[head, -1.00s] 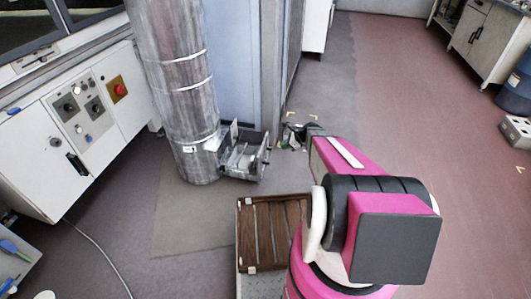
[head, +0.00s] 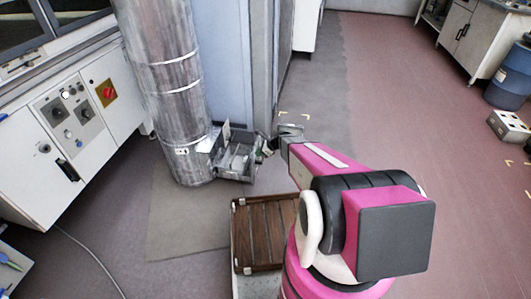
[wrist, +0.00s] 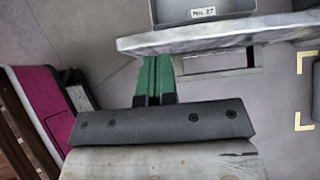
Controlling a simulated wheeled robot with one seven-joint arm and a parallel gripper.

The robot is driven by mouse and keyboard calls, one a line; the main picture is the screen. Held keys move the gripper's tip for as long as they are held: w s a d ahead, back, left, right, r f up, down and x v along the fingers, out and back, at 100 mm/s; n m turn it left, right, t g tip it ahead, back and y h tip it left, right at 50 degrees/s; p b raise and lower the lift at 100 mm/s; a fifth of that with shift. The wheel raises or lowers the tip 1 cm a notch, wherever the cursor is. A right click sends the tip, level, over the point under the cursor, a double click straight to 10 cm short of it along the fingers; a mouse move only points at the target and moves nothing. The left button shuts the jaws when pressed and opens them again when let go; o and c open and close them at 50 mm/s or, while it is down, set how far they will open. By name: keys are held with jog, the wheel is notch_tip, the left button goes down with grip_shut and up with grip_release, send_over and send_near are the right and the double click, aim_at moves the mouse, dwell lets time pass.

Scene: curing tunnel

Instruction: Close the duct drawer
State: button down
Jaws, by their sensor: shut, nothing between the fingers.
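The duct drawer (head: 236,176) stands open, sticking out to the right from the low part of the round metal duct (head: 172,80). In the wrist view its grey front panel (wrist: 225,38) runs across the top, with a bar-like handle (wrist: 218,73) on its near side. A small labelled grey box (wrist: 195,14) shows behind the panel. My gripper (head: 266,146) is right beside the drawer's outer end. In the wrist view its green fingers (wrist: 155,77) are together and empty, tips at the panel's edge, left of the handle. I cannot tell whether they touch it.
A brown slatted crate (head: 236,235) is in front of the drawer, near my arm. A white control cabinet (head: 95,120) stands left of the duct, and a cable (head: 88,250) lies on the floor. The floor to the right is open, with a blue drum (head: 508,80) far right.

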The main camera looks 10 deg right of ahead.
jog(key=shift+w+a, duration=0.1)
jog(key=shift+a, duration=0.25)
jog(key=w+a, duration=0.4)
jog(key=a, duration=0.7)
jog(key=w+a, duration=0.4)
jog(key=a, duration=0.8)
jog(key=s+d+f+v, duration=0.1)
jog(key=d+f+v, duration=0.1)
jog(key=v, duration=1.1)
jog(key=s+d+r+n+g+h, duration=0.1)
jog(key=s+d+r+n+h, duration=0.2)
jog(key=s+d+r+n, duration=0.3)
jog(key=s+d+r+n+g+h, duration=0.1)
jog(key=s+d+r+n+h, duration=0.1)
jog(key=s+d+r+n, duration=0.3)
jog(key=s+d+r+n+g+h, duration=0.1)
jog(key=s+d+r+n+h, duration=0.2)
jog(key=s+d+r+n, duration=0.3)
jog(key=s+d+n, duration=0.4)
jog(key=s+d, duration=0.1)
jog(key=s, duration=0.4)
jog(key=shift+s+r+n+h, duration=0.3)
jog(key=shift+s+r+n, duration=0.05)
jog(key=shift+s+n, duration=0.05)
